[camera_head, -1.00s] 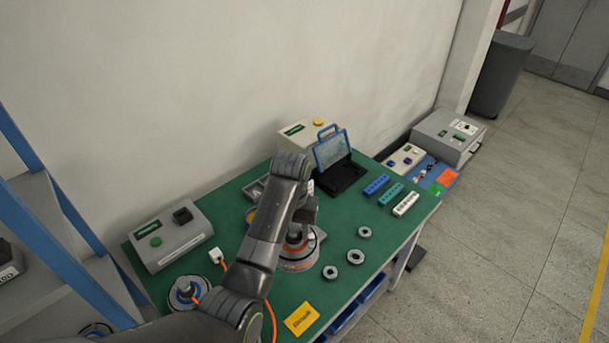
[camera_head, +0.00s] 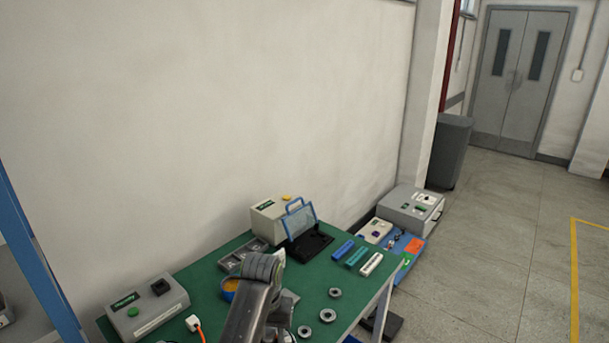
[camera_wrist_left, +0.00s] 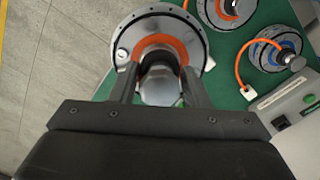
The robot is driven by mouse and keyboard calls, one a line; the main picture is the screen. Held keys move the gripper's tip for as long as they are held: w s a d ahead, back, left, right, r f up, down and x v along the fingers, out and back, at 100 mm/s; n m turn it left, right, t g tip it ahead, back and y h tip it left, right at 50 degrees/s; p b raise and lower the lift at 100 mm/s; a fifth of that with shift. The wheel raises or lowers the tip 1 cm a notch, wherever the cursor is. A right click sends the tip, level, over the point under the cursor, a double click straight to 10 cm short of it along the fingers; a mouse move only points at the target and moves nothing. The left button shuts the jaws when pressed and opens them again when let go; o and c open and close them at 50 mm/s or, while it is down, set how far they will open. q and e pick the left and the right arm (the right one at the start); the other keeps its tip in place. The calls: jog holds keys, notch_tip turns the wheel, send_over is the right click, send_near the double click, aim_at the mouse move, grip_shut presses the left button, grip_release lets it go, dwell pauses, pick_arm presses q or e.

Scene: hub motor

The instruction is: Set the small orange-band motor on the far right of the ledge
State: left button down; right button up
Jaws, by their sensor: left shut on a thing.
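In the left wrist view my left gripper (camera_wrist_left: 160,88) is shut on the central hub of a motor (camera_wrist_left: 124,38) with a wide grey flange and an orange band around the hub. I cannot tell whether this motor rests on the green table or is lifted. A second orange-band motor (camera_wrist_left: 224,12) and a blue-banded motor (camera_wrist_left: 271,57) with an orange cable lie to its right in that view. In the head view only my left arm shows at the bottom; its fingers and the held motor are hidden. No ledge can be clearly identified. My right gripper is out of view.
The green table (camera_head: 215,312) carries a grey control box (camera_head: 148,308), a blue-framed case (camera_head: 304,238), blue, teal and white blocks (camera_head: 371,264), and several metal rings (camera_head: 328,315). A blue rack post (camera_head: 35,285) stands at left. Open floor (camera_head: 500,270) lies at right.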

pick_arm(q)
jog(key=shift+w+f, duration=0.25)
jog(key=shift+f, duration=0.15)
jog(key=f+b, duration=0.3)
jog(key=shift+w+f, duration=0.1)
jog(key=shift+w, duration=0.2)
notch_tip(320, 180, down, 10)
jog(key=b, duration=1)
jog(key=shift+s+r, duration=0.15)
jog(key=shift+r, duration=0.05)
